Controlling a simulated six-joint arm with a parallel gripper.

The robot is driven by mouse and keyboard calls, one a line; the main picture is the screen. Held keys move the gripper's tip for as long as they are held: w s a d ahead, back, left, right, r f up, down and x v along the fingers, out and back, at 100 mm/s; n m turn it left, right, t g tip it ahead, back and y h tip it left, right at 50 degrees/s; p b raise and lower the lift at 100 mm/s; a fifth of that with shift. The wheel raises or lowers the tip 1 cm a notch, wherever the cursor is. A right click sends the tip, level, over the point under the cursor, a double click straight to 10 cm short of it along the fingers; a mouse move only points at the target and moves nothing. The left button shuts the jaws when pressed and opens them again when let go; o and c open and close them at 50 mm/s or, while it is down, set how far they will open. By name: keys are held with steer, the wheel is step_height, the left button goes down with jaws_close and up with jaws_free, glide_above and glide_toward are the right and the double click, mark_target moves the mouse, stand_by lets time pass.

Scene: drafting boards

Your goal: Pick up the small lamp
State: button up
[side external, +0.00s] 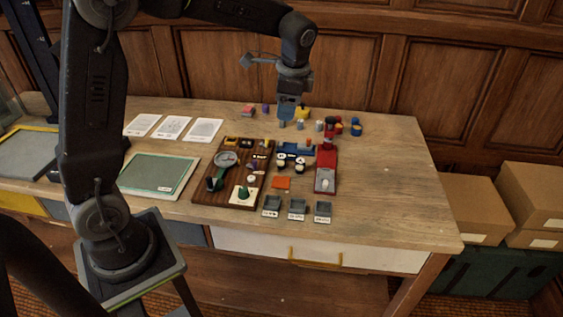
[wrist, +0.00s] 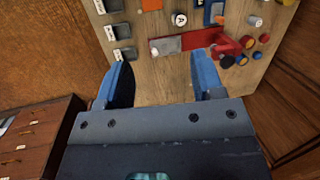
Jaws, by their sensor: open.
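I cannot make out a thing that is surely the small lamp. On the dark wooden board (side external: 207,194) lies a piece with a round grey head (side external: 227,159) and a dark green lower part, which may be a lamp. A green cone (side external: 243,192) stands on a white card at the board's front. My gripper (side external: 287,122) is above the back of the table, to the right of the board, pointing down. In the wrist view my gripper (wrist: 163,82) shows two blue fingers spread wide with only bare wood between them, so it is open and empty.
A red holder (side external: 325,160) and small grey bins (side external: 297,207) stand right of the board. Several coloured pieces (side external: 356,127) stand at the back. A green mat (side external: 160,172) and white sheets (side external: 172,127) lie left. The table's right end (side external: 395,190) is clear.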

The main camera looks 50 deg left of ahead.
steer(key=w+a+f+m+g+y, duration=0.1)
steer(key=w+a+f+m, duration=0.15)
steer(key=w+f, duration=0.2)
steer(key=w+a+f+m+g, duration=0.1)
steer(key=w+a+f+g, duration=0.15)
steer(key=f, duration=0.35)
glide_above(282, 156)
steer(key=d, duration=0.1)
steer(key=shift+t, duration=0.45)
steer(key=f, duration=0.8)
steer(key=shift+w+f, duration=0.1)
steer(key=shift+w, duration=0.2)
steer(key=shift+w+d+x, duration=0.1)
steer(key=shift+d+x, duration=0.1)
steer(key=shift+x, duration=1.3)
steer(key=shift+w+d+x, duration=0.1)
steer(key=shift+d+x, duration=0.05)
steer(key=shift+x, duration=1.35)
steer(key=shift+f, duration=0.1)
steer(key=c, duration=1)
